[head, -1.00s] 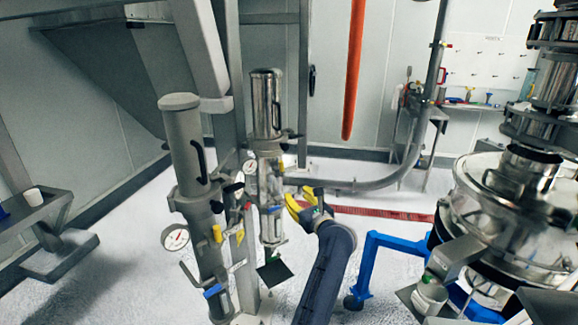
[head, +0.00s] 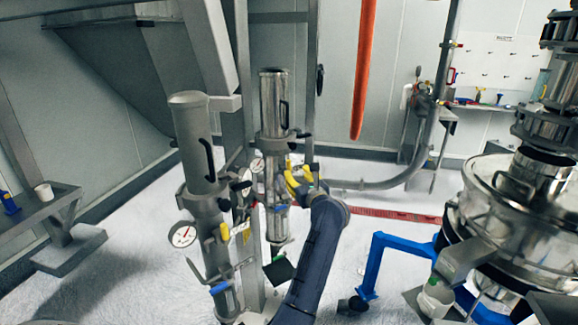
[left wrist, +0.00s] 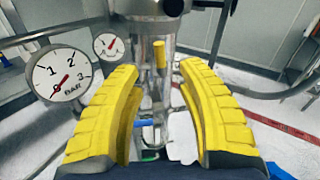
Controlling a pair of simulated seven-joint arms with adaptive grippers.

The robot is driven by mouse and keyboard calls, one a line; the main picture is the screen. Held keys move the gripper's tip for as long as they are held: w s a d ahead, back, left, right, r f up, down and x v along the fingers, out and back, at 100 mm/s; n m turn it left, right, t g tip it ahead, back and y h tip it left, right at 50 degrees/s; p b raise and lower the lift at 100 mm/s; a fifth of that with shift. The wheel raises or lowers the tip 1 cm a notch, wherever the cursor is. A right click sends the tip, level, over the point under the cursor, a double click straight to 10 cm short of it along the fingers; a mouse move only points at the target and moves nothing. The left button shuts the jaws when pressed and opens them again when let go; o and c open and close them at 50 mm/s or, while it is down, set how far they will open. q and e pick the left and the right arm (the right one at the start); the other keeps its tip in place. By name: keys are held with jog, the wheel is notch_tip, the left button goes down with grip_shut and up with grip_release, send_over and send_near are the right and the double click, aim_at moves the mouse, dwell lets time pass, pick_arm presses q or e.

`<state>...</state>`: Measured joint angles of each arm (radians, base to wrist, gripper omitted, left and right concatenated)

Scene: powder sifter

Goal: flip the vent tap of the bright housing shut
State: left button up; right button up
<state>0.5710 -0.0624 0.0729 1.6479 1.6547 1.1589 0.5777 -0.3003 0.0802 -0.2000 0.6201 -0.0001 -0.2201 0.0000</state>
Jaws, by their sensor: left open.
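The bright housing (head: 273,108) is a shiny upright cylinder left of centre in the head view. In the left wrist view its lower body (left wrist: 183,48) stands straight ahead. A yellow tap handle (left wrist: 159,54) points upright on its front, apart from my fingers and framed between them. My left gripper (head: 297,180) is open, its yellow fingers close to the housing's right side in the head view. In the left wrist view the fingers (left wrist: 160,85) are spread with nothing between their tips. The fingers partly hide the tap area in the head view.
A dull grey housing (head: 190,140) stands left of the bright one, with a gauge (head: 182,235), a yellow tap (head: 224,232) and a blue handle (head: 219,288). Two gauges show left in the wrist view. A blue frame (head: 372,262) and steel sifter (head: 520,200) stand right.

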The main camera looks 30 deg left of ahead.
aim_at(290, 166)
pick_arm(q)
jog(key=x, duration=0.8)
jog(key=shift+w+a, duration=0.15)
jog(key=shift+a, duration=0.05)
grip_shut()
